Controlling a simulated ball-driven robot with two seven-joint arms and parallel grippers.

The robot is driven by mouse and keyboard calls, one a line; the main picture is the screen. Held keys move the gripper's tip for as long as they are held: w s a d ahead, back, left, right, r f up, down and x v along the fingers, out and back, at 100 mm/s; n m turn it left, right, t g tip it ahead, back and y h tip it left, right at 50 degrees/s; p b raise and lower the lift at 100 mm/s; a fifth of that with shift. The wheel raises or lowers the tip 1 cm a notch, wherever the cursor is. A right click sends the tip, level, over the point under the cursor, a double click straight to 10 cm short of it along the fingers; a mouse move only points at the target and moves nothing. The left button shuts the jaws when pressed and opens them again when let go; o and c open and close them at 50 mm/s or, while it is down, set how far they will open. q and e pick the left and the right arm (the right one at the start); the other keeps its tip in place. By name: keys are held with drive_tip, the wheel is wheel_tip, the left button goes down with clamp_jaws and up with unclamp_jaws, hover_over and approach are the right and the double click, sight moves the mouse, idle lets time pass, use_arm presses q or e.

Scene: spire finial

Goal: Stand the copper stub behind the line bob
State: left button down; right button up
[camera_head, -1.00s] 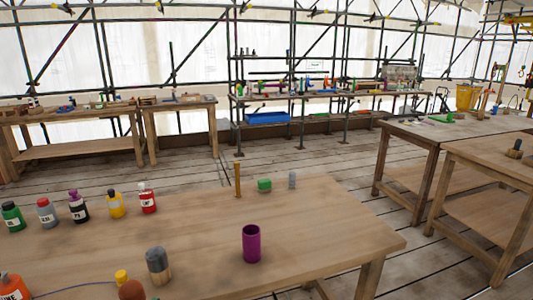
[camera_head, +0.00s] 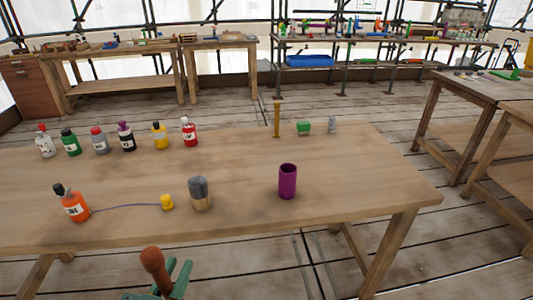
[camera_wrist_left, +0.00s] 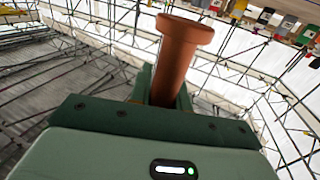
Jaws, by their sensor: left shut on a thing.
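The copper stub (camera_head: 153,264) is a reddish-brown cylinder with a wider rounded top end. My left gripper (camera_head: 164,283), with green fingers, is shut on it, in front of the table's near edge in the picture. In the left wrist view the stub (camera_wrist_left: 178,55) stands out between the fingers (camera_wrist_left: 163,90), its flanged end away from the palm. The line bob appears to be the small yellow piece (camera_head: 167,203) on the table, at the end of a thin bluish line from an orange bottle (camera_head: 75,206). My right gripper is out of view.
A grey-topped wooden cylinder (camera_head: 200,194) stands just right of the yellow piece, and a purple cup (camera_head: 288,181) farther right. Several bottles (camera_head: 124,137) line the far left. A wooden peg (camera_head: 277,119) and green block (camera_head: 304,128) stand far back. Mid-table behind the yellow piece is bare.

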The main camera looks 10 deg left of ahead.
use_arm(q)
drive_tip(key=w+d+r+m+g+h, duration=0.2)
drive_tip(key=d+m+g+h, duration=0.3)
drive_tip(key=d+h, duration=0.3)
drive_tip(key=w+d+r+m+g+h, duration=0.2)
drive_tip(key=w+d+m+g+h, duration=0.3)
drive_tip(key=d+m+h, duration=0.3)
drive_tip(key=shift+w+d+r, duration=0.25)
drive_tip(key=shift+d+r, duration=0.15)
drive_tip(key=shift+d, duration=0.8)
